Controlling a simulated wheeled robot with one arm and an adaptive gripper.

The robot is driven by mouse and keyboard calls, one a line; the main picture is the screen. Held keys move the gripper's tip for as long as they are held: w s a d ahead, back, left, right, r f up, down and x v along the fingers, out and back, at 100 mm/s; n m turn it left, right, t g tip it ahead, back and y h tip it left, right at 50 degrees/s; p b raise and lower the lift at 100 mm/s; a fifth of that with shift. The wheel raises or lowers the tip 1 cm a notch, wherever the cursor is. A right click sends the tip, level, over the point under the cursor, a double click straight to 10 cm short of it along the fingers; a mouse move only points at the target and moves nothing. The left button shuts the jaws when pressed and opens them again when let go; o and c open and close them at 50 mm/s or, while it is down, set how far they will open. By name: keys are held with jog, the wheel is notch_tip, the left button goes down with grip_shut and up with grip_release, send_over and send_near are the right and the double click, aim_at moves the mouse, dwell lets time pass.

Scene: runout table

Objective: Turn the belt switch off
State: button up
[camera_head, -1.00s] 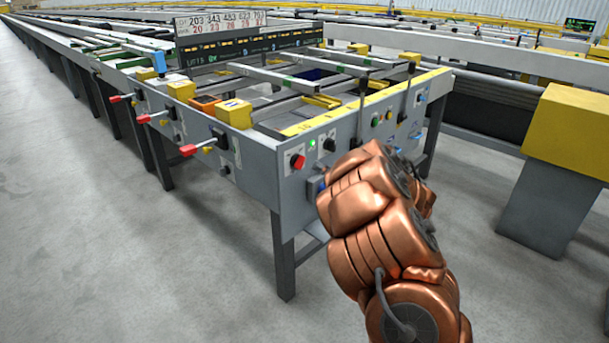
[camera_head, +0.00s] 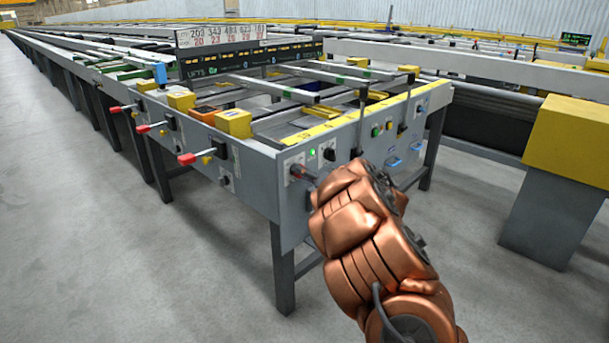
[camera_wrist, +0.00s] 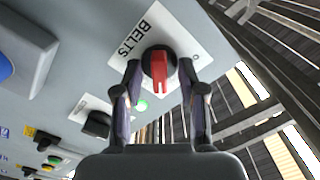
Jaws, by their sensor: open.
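The belt switch (camera_wrist: 160,66) is a red handle on a round dark base, on a white plate (camera_wrist: 128,45) lettered BELTS. In the wrist view its handle points down the picture. My gripper (camera_wrist: 160,72) is open, with one finger on each side of the red handle; whether either finger touches it I cannot tell. In the head view my gripper (camera_head: 306,176) is at the left end of the grey end panel (camera_head: 290,215), and it largely hides the switch there.
A lit green lamp (camera_wrist: 142,105) and a black knob (camera_wrist: 97,124) sit near the switch. Black upright levers (camera_head: 361,120) and more buttons (camera_head: 376,131) line the panel farther right. Red-tipped levers (camera_head: 187,159) stick out along the left side. The floor in front is clear.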

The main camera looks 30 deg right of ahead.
jog(key=shift+c, duration=0.3)
grip_shut()
jog(key=shift+r+n+p, duration=0.15)
jog(key=shift+n+p, duration=0.25)
jog(key=shift+p, duration=0.3)
jog(key=shift+n, duration=8.5)
jog(key=shift+b, duration=0.35)
